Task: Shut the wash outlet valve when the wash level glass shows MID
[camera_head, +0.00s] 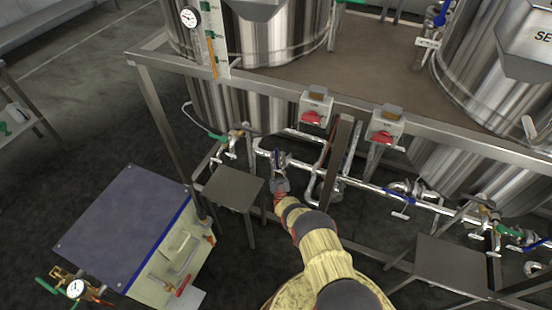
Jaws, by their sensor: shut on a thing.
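My gripper (279,172) is at the low pipe under the left tank, shut on a blue valve handle (277,157). The jaws partly hide the handle and the valve body. No label shows on this valve, so I cannot tell its name. A level glass (213,58) with an orange column stands on the front of the left tank (270,35). The column's top is near the middle one of its green marks, whose lettering is too small to read.
Two red switches, left (311,117) and right (384,137), sit on the frame rail (345,108) above the pipe. A green-handled valve (218,137) is left of my gripper. Small metal stands (233,189) and a blue-topped cabinet (125,225) occupy the floor.

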